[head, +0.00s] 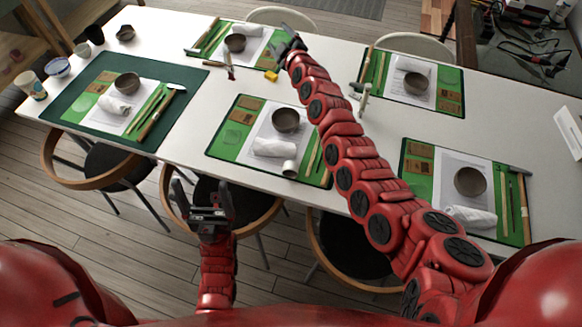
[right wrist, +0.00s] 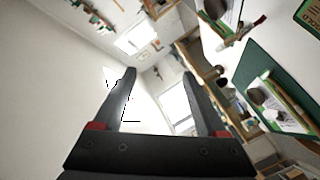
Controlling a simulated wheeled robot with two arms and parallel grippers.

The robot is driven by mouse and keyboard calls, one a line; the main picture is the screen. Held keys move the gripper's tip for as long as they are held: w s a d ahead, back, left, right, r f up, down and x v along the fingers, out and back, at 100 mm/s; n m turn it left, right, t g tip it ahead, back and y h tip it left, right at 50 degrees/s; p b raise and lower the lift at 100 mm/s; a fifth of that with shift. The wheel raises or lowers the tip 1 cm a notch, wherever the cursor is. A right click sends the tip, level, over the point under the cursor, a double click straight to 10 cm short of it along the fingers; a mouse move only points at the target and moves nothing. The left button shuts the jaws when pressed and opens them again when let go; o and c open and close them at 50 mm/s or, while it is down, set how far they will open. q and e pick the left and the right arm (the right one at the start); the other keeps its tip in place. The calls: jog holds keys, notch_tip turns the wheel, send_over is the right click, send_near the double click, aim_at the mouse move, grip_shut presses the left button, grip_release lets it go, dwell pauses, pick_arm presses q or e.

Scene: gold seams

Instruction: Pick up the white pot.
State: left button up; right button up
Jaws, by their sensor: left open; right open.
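A small white pot (head: 290,168) stands at the lower edge of the middle place setting in the head view, beside a rolled white cloth. My right arm reaches across the table, and its gripper (head: 289,45) is at the far side, well beyond the white pot. Its two fingers (right wrist: 165,105) stand apart and empty in the right wrist view, facing the far wall and ceiling. My left gripper (head: 203,200) is open and empty, below and left of the pot, in front of the table's near edge.
The white table (head: 190,150) holds several green mats with dark bowls, cloths and tools. A patterned cup (head: 30,85) and a white-and-blue bowl (head: 57,67) stand at the far left. Chairs (head: 90,165) line the near edge. A bare strip lies right of the dark green mat (head: 60,105).

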jog(key=s+a+n+g+y, duration=0.2)
jog(key=a+n+g, duration=0.1)
jog(key=a+n, duration=0.25)
jog(key=n+g+h, duration=0.8)
jog(key=n+g, duration=0.4)
jog(key=n, duration=0.2)
send_over(290, 165)
notch_tip(290, 165, down, 11)
notch_tip(290, 165, down, 11)
jog(key=shift+w+d+r+p, duration=0.1)
jog(key=shift+w+d+p, duration=0.05)
jog(key=shift+p, duration=0.75)
jog(key=shift+f, duration=0.55)
notch_tip(290, 165, down, 4)
jog(key=shift+r+p, duration=0.2)
jog(key=shift+p, duration=0.55)
jog(key=shift+f, duration=0.85)
jog(key=shift+c, duration=0.2)
